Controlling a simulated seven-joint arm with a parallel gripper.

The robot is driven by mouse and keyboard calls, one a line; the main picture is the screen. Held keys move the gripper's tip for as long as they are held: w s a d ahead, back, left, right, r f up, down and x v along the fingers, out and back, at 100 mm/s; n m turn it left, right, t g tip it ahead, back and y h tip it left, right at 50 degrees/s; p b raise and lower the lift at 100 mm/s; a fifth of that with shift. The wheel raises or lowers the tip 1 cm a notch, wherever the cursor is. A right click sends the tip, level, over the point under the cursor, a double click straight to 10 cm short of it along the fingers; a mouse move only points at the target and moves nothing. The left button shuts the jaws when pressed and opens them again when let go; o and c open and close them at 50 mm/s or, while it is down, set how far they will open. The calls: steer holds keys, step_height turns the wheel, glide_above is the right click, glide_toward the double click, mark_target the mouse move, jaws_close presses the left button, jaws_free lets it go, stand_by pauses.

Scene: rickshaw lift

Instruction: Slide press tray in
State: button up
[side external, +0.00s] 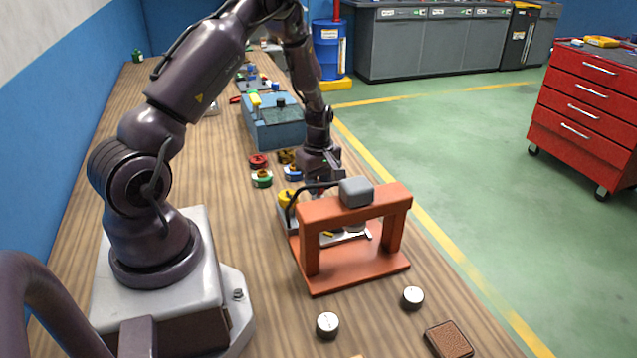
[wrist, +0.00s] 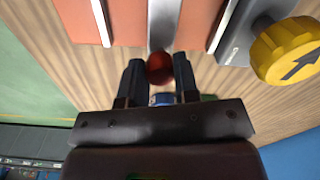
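The orange press (side external: 352,210) stands on the bench, with a grey block on its top beam. A pale metal tray part (side external: 354,237) shows under the beam, partly hidden by the frame. In the wrist view, a silver bar (wrist: 163,25) runs between two orange parts and ends in a dark red ball knob (wrist: 160,69). My gripper (wrist: 159,68) has its two dark fingers on either side of this knob, closed in close against it. In the side view, my gripper (side external: 322,185) is just behind the press; its fingertips and the knob are hard to make out.
A yellow dial with an arrow (wrist: 288,50) sits close beside the gripper. Red (side external: 258,160) and green (side external: 262,180) round parts lie behind the press. A blue box (side external: 277,125) stands farther back. Two white discs (side external: 327,325) and a brown block (side external: 449,339) lie in front.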

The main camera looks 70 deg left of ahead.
jaws_close()
steer(key=shift+d, duration=2.35)
steer(key=o, duration=0.9)
jaws_free()
steer(key=shift+r, duration=0.1)
step_height(320, 180, up, 13)
